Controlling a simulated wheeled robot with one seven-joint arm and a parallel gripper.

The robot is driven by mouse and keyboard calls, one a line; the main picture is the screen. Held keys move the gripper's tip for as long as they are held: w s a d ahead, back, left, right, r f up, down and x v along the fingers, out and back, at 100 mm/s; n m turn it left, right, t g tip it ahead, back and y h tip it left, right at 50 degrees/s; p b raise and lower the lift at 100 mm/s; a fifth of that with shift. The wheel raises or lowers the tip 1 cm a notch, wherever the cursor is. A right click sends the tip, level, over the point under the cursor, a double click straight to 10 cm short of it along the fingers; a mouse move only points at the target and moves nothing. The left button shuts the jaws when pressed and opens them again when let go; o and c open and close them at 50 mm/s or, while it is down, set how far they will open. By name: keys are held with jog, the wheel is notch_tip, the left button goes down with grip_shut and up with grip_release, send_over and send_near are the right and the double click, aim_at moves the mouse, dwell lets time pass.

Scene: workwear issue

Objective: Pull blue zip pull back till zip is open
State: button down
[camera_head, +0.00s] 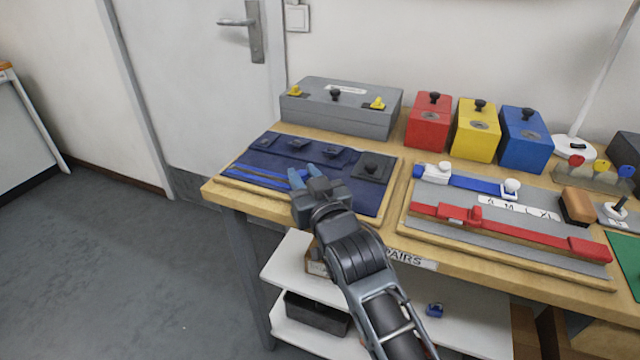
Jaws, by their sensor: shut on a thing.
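The navy fabric panel (345,194) lies on a wooden board at the left end of the bench. A bright blue zip strip (252,181) runs along its front left part, towards my gripper. My gripper (306,177) reaches over the front middle of the panel, with its fingertips low at the right end of the visible strip. It is shut on the blue zip pull, which is mostly hidden by the fingers. The gripper and arm cover the strip further right, so I cannot tell how much of the zip is open.
A grey square with a black knob (371,167) is right of my gripper. A grey case (350,121) and red (428,131), yellow (475,140) and blue (524,150) boxes stand behind. A board with blue and red straps (560,264) lies right. The floor at left is clear.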

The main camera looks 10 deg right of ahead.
aim_at(246, 175)
jog(key=w+a+b, duration=0.2)
jog(key=a+b, duration=0.1)
jog(key=w+a+b, duration=0.3)
jog(key=a, duration=0.1)
jog(key=w+a+b, duration=0.3)
jog(key=a, duration=0.1)
jog(key=shift+f, duration=0.2)
jog(key=shift+w+a+r+b, duration=0.2)
jog(key=shift+w+a+b, duration=0.15)
jog(key=shift+a, duration=0.2)
jog(key=c, duration=0.9)
grip_release()
jog(key=s, duration=0.5)
jog(key=s+d, duration=0.1)
jog(key=s, duration=0.1)
jog(key=shift+s+d, duration=0.1)
jog(key=shift+s, duration=0.25)
